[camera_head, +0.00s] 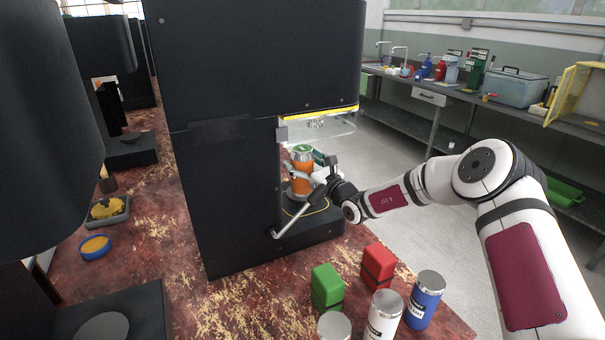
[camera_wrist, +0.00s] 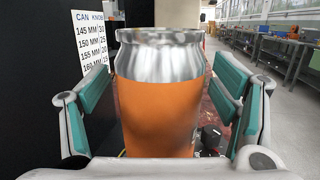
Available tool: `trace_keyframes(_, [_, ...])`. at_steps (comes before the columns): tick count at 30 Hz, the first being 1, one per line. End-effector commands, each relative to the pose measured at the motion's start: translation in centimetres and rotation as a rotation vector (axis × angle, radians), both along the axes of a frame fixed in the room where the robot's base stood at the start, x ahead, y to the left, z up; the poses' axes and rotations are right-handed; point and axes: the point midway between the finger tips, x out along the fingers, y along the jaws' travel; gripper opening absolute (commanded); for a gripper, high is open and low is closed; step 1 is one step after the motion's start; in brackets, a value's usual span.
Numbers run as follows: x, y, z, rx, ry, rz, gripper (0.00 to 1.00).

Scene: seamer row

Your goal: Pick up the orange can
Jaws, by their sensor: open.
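The orange can (camera_head: 302,172) stands upright on the base of the black seamer machine (camera_head: 250,150), under its head. It has a silver top with a green spot on it in the head view. In the wrist view the orange can (camera_wrist: 158,105) fills the middle, close to the camera. My gripper (camera_wrist: 160,115) is open, with one green-padded finger on each side of the can. Small gaps show between the pads and the can. In the head view my gripper (camera_head: 310,175) is at the can, and part of it hides the can's side.
A clear guard (camera_head: 330,130) hangs above the can. A lever (camera_head: 295,222) sticks out in front of the machine's base. Green (camera_head: 327,288) and red blocks (camera_head: 377,266), a blue can (camera_head: 425,300) and white cans (camera_head: 384,315) stand at the table's front. A printed sign (camera_wrist: 91,45) is at left.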

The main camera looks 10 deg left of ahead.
Motion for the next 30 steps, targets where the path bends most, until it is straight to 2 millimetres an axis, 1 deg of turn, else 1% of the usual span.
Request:
trace_keyframes(6, [0.1, 0.0, 0.0, 0.000, 0.000, -0.001, 0.81])
trace_keyframes(7, [0.1, 0.0, 0.0, 0.000, 0.000, -0.001, 0.78])
trace_keyframes(8, [0.1, 0.0, 0.0, 0.000, 0.000, -0.001, 0.71])
trace_keyframes(9, [0.1, 0.0, 0.0, 0.000, 0.000, -0.001, 0.62])
trace_keyframes(11, [0.1, 0.0, 0.1, 0.000, 0.000, -0.001, 0.49])
trace_keyframes(12, [0.1, 0.0, 0.1, 0.000, 0.000, -0.001, 0.40])
trace_keyframes(14, [0.1, 0.0, 0.1, 0.000, 0.000, -0.001, 0.26])
trace_keyframes(15, [0.1, 0.0, 0.0, 0.000, 0.000, -0.001, 0.17])
trace_keyframes(16, [0.1, 0.0, 0.1, 0.000, 0.000, -0.001, 0.10])
trace_keyframes(17, [0.1, 0.0, 0.3, 0.002, -0.003, -0.001, 0.06])
trace_keyframes(25, [0.1, 0.0, 0.4, 0.002, -0.003, -0.001, 0.06])
trace_keyframes(30, [0.1, 0.0, 1.4, 0.002, -0.004, -0.001, 0.06])
